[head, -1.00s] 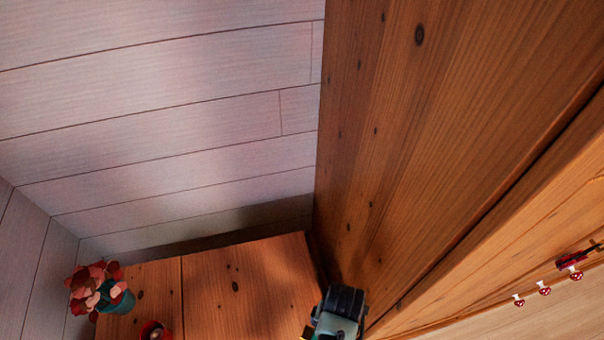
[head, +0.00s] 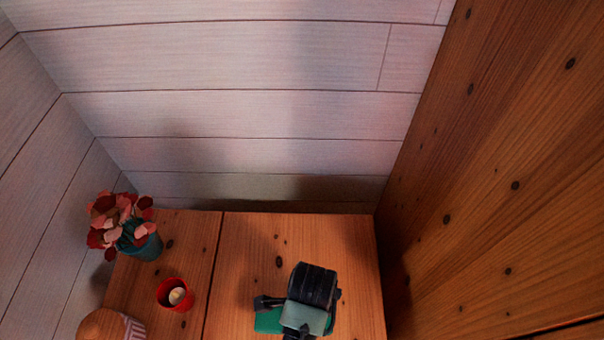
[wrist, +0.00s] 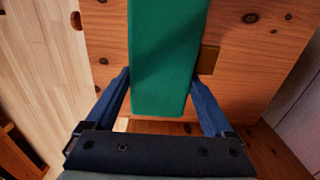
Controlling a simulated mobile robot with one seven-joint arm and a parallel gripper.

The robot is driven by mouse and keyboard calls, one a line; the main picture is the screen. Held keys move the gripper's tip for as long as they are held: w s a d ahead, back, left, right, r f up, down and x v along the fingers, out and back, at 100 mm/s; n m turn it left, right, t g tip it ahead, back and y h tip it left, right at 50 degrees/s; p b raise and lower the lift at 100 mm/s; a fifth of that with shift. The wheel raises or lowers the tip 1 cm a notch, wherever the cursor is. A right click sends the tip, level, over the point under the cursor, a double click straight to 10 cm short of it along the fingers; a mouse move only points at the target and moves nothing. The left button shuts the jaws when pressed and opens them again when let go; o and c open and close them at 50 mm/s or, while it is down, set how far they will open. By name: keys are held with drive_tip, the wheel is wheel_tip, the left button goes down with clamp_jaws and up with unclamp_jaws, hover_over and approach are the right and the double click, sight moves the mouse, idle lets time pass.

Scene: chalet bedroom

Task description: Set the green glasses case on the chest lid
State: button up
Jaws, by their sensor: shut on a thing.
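The green glasses case (wrist: 165,55) runs up the middle of the wrist view between the two blue fingers of my gripper (wrist: 159,80), which is shut on it. In the head view my gripper (head: 270,308) is at the bottom centre, with a strip of the green case (head: 268,321) showing beside it. My wrist hides the rest of the case. Behind it is the knotted wooden top that looks like the chest lid (head: 350,255). I cannot tell whether the case touches the wood or hangs above it.
A potted red-leaved plant (head: 142,243), a red cup-like holder (head: 172,296) and a round wooden-topped thing (head: 103,325) stand on the left. A tall wooden panel (head: 490,190) rises on the right. The wood behind my gripper is bare. A small brass-coloured piece (wrist: 208,60) shows beside the case.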

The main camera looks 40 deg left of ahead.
wheel_tip(320, 180, down, 8)
drive_tip(key=b, duration=0.2)
drive_tip(key=shift+f+b, duration=0.2)
drive_tip(key=shift+b, duration=0.15)
drive_tip(key=shift+f, duration=0.1)
drive_tip(key=shift+f, duration=0.1)
drive_tip(key=o, duration=1.4)
